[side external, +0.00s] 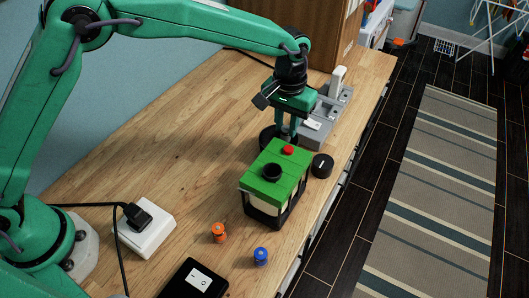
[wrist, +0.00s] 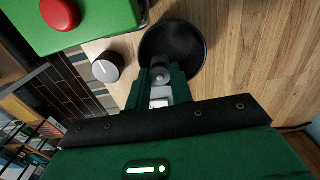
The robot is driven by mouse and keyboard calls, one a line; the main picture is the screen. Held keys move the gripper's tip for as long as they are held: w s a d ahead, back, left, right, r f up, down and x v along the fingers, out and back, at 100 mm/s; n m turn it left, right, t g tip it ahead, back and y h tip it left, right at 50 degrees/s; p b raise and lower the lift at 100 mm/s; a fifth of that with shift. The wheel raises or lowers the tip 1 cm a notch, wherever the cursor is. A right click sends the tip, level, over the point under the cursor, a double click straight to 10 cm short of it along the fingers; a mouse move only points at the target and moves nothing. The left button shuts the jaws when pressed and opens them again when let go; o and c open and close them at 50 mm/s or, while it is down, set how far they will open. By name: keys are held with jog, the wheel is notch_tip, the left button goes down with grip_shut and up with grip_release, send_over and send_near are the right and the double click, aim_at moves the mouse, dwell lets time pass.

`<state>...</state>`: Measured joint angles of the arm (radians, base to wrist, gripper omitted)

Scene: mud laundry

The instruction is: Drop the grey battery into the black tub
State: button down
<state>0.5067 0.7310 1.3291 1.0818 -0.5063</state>
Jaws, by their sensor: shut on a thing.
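The black tub (wrist: 180,32) is a round, open bowl on the wooden worktop. In the side view the tub (side external: 265,139) is partly hidden behind a green-topped box and my gripper. My gripper (side external: 286,135) points down at the tub. In the wrist view my gripper (wrist: 161,78) is shut on a small grey battery (wrist: 160,70), with its tips overlapping the near part of the tub. The battery's height above the tub is hard to tell. The battery cannot be made out in the side view.
The green-topped box (side external: 272,178) with a red button stands close in front of the tub. A black knob (side external: 322,165) is beside it. A grey device (side external: 318,122) stands behind right. Clear worktop is left of the tub.

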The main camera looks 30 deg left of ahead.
jog(key=shift+f, duration=0.5)
jog(key=c, duration=1.1)
grip_release()
jog(key=shift+c, duration=0.2)
jog(key=shift+r, duration=0.1)
jog(key=shift+r, duration=3.8)
jog(key=shift+a, duration=0.1)
